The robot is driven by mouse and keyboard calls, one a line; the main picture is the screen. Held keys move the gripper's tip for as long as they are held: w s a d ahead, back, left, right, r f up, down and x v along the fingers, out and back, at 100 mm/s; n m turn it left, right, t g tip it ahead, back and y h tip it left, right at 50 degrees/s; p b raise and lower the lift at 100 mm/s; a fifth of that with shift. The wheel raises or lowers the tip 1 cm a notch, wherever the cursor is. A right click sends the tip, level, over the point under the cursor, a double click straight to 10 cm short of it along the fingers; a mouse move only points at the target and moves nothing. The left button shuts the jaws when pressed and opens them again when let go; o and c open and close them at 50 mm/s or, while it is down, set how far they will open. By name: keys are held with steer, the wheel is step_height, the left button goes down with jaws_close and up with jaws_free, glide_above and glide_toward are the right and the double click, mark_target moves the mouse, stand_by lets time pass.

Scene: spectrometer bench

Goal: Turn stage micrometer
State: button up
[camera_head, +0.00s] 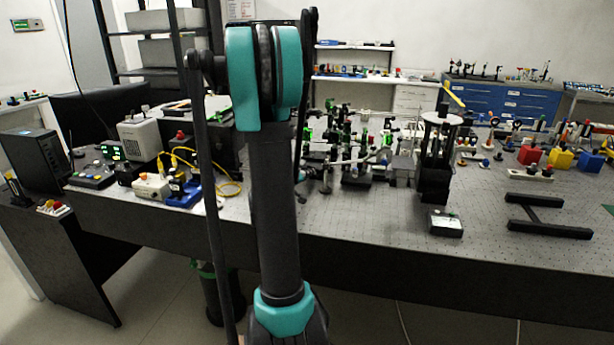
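My arm, dark with teal joints, rises through the left middle of the view in front of the bench. I cannot make out my gripper; it is out of view or hidden behind the arm. I cannot single out the stage micrometer at this size. A dark upright stage assembly (433,185) with a pale round plate (440,118) on top stands right of centre on the optical bench (380,222). Several small optical mounts (352,168) cluster between my arm and that assembly. My arm hides part of the bench behind it.
A small box with a lit face (446,224) sits near the front edge. A black H-shaped frame (548,216) lies to its right. Yellow cables (230,189) and instruments fill the left. Bare bench shows at front centre.

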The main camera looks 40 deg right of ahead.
jaws_close()
steer(key=shift+m+t+y, duration=0.4)
steer(key=shift+m+y, duration=0.2)
steer(key=shift+m, duration=0.5)
steer(key=o, duration=0.7)
jaws_free()
steer(key=v, duration=1.2)
steer(key=shift+r, duration=0.1)
